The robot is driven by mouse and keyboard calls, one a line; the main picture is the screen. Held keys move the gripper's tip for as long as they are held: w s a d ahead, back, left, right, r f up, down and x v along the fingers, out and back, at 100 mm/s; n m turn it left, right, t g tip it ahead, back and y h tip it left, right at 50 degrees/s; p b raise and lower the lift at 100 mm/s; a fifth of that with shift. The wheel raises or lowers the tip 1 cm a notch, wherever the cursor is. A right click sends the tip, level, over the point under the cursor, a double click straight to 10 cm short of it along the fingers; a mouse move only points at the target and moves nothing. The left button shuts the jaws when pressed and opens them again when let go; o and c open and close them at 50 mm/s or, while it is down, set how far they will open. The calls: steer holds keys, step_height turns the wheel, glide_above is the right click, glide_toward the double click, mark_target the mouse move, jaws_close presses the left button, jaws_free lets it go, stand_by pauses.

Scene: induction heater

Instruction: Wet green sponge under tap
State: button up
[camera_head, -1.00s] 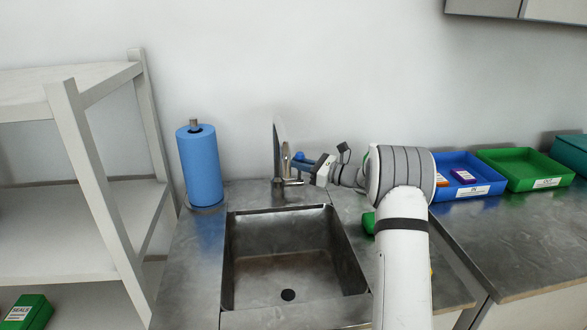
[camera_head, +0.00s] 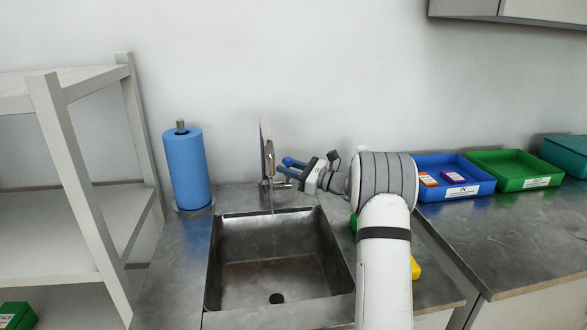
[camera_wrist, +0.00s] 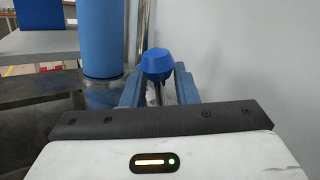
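The tap (camera_head: 267,165) stands behind the sink (camera_head: 213,262), with a thin, faint stream of water (camera_head: 271,200) below its spout. Its lever ends in a blue knob (camera_head: 289,161), also seen in the wrist view (camera_wrist: 157,62). My gripper (camera_head: 284,172) is at the lever, its blue fingers pointing left. In the wrist view my gripper (camera_wrist: 157,92) has its fingers apart on either side of the lever stem, so it looks open; contact cannot be told. The green sponge (camera_head: 353,222) lies on the counter right of the sink, mostly hidden behind my arm.
A blue paper roll (camera_head: 187,168) stands left of the tap. A yellow object (camera_head: 416,268) lies right of my arm, partly hidden. A blue tray (camera_head: 480,188) and a green tray (camera_head: 540,181) stand at the right. A white shelf (camera_head: 70,155) is at the left.

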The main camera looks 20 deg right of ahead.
steer(key=shift+f, duration=0.1)
step_height(320, 180, up, 10)
steer(key=shift+r+p, duration=0.1)
steer(key=shift+p, duration=0.25)
